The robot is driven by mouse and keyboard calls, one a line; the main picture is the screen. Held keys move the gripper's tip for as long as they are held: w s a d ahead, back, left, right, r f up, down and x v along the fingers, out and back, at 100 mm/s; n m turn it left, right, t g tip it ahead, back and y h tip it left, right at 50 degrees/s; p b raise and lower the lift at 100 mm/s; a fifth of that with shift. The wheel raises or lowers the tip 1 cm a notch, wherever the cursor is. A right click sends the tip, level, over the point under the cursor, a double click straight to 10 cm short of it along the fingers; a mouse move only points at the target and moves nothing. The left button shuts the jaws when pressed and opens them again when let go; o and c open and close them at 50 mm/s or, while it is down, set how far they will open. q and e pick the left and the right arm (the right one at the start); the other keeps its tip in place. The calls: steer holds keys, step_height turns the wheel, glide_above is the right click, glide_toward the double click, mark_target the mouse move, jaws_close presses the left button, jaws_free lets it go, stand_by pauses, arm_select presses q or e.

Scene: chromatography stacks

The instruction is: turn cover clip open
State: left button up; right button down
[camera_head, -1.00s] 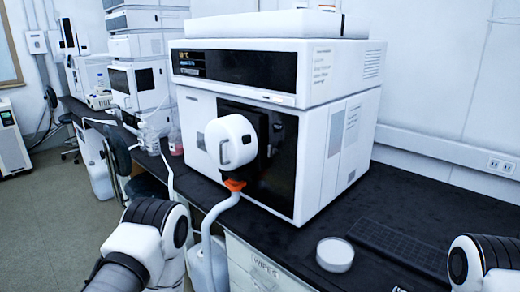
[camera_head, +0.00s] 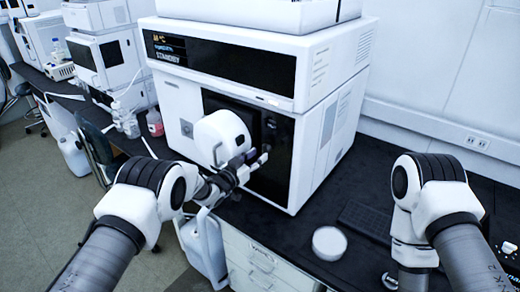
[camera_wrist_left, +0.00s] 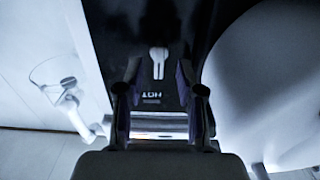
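The instrument (camera_head: 330,70) has a black front panel with a rounded white cover (camera_head: 221,136) on it. In the left wrist view the cover (camera_wrist_left: 270,85) fills the right side. A small pale lever, which looks like the cover clip (camera_wrist_left: 159,62), lies on the dark panel just beyond my fingertips. It is not clearly seen in the head view. My left gripper (camera_head: 248,163) is at the cover's lower right, close to the panel. In the left wrist view my left gripper (camera_wrist_left: 160,90) has its fingers apart with nothing between them.
A round white dish (camera_head: 329,243) stands on the black bench in front of the instrument, with a dark keyboard (camera_head: 368,219) to its right. A white jug (camera_head: 203,245) is below the bench edge. More instruments (camera_head: 110,50) stand at the back left.

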mark_target(266, 149)
arm_select(q)
steer(key=x, duration=0.2)
steer(key=shift+w+d+r, duration=0.15)
steer(key=shift+d, duration=0.1)
jaws_close()
